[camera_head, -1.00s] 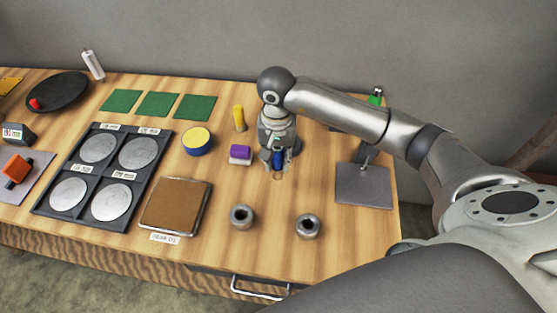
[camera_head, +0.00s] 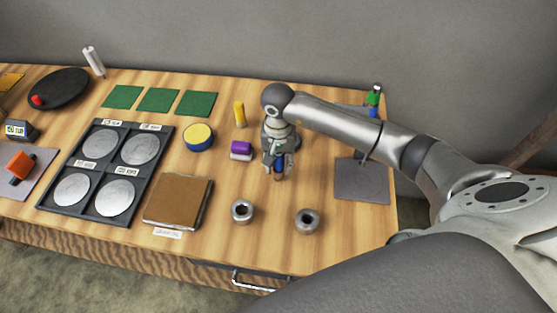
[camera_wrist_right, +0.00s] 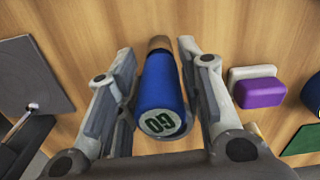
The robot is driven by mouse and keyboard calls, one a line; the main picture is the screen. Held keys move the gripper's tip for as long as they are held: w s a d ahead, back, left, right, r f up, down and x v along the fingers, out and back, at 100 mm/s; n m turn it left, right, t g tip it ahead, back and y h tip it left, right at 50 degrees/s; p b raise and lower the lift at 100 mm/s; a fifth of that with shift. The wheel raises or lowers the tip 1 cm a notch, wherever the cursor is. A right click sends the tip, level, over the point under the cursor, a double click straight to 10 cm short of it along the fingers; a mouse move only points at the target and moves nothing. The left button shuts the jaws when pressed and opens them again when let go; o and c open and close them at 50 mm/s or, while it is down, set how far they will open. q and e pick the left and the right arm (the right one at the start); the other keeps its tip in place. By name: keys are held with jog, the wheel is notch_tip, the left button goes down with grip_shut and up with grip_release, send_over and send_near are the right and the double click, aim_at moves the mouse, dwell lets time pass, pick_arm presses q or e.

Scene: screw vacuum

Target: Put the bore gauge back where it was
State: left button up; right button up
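The bore gauge (camera_wrist_right: 160,95) is a blue cylinder with a "GO" label on the end facing the camera and a brownish tip at its far end. In the head view the gauge (camera_head: 280,160) is a small blue upright piece at the middle of the table. My right gripper (camera_head: 277,170) points down around it. In the right wrist view the gripper's fingers (camera_wrist_right: 157,48) lie close along both sides of the gauge and look shut on it. Whether the tip touches the table is hard to tell. My left gripper is not in view.
Two metal rings (camera_head: 242,211) (camera_head: 307,221) stand in front of the gripper. A purple-and-white block (camera_head: 241,150) and a yellow piece (camera_head: 239,114) are left of it. A grey plate (camera_head: 361,181) lies right, with a green-and-blue item (camera_head: 374,100) behind.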

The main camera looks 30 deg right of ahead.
jog(key=shift+o, duration=0.7)
jog(key=shift+r, duration=0.4)
notch_tip(320, 180, up, 11)
jog(key=b, duration=0.3)
jog(key=shift+f, duration=0.2)
jog(key=shift+r, duration=0.5)
jog(key=shift+f, duration=0.1)
